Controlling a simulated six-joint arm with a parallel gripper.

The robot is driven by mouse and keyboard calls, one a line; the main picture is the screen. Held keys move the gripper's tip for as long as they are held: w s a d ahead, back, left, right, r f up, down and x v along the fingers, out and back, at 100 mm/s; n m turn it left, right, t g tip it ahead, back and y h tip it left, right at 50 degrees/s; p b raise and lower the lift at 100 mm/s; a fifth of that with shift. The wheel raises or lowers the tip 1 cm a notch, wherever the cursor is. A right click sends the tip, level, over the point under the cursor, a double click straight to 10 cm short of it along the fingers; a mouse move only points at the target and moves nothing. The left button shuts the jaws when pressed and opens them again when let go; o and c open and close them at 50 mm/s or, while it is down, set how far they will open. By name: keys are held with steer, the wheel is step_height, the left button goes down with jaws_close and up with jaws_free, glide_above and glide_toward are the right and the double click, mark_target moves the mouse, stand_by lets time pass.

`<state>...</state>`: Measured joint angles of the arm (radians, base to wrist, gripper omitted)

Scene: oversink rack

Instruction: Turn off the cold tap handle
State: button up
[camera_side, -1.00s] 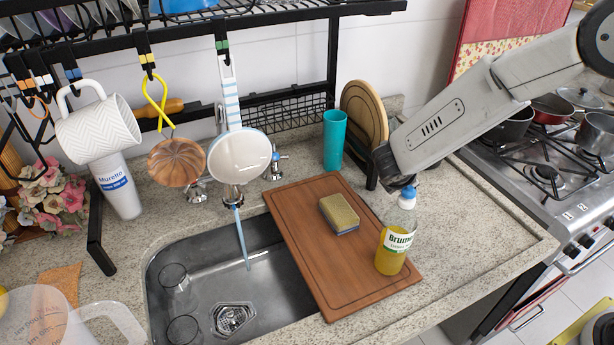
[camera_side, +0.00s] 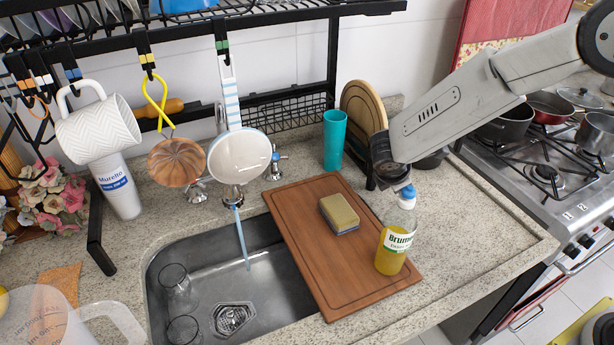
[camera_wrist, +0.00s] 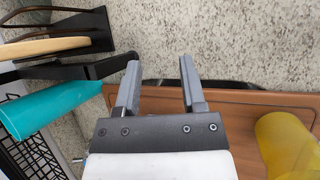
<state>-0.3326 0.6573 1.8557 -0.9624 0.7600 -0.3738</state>
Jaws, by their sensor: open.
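The tap handle with a blue mark (camera_side: 277,158) stands behind the sink, just right of the hanging white strainer. A second metal handle (camera_side: 196,190) shows left of the spout, partly hidden by hanging things. A stream of water (camera_side: 242,240) runs from the spout into the sink (camera_side: 280,268). My gripper (camera_wrist: 160,85) is open and empty in the wrist view, its two fingers apart over the counter and board edge. In the side view the end of my arm is right of the handle, above the board's right side; the fingers cannot be made out there.
A wooden board (camera_side: 318,265) carries a sponge (camera_side: 340,213) and a bottle of yellow liquid (camera_side: 393,240) close below my arm. A teal cup (camera_side: 334,140) and round boards (camera_side: 364,112) stand between handle and arm. The strainer (camera_side: 239,157) hangs in front of the tap.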

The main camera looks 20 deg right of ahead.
mark_target(275, 158)
steer(key=w+a+y, duration=0.1)
steer(key=w+a, duration=0.2)
steer(key=w+a+y, duration=0.2)
steer(key=w+a, duration=0.1)
steer(key=a, duration=0.1)
steer(key=w+a+y, duration=0.2)
steer(key=w+a, duration=0.1)
steer(key=a, duration=0.1)
steer(key=shift+w, duration=0.2)
steer(key=w+a+r+t+y, duration=0.2)
steer(key=w+a+r+y, duration=0.2)
steer(key=w+a, duration=0.4)
steer(key=shift+w+a+r+t, duration=0.2)
steer(key=shift+a+r+t, duration=0.1)
steer(key=shift+a, duration=0.25)
steer(key=shift+f, duration=0.1)
steer(key=shift+x, duration=3.75)
steer(key=shift+a, duration=0.15)
steer(key=shift+c, duration=0.2)
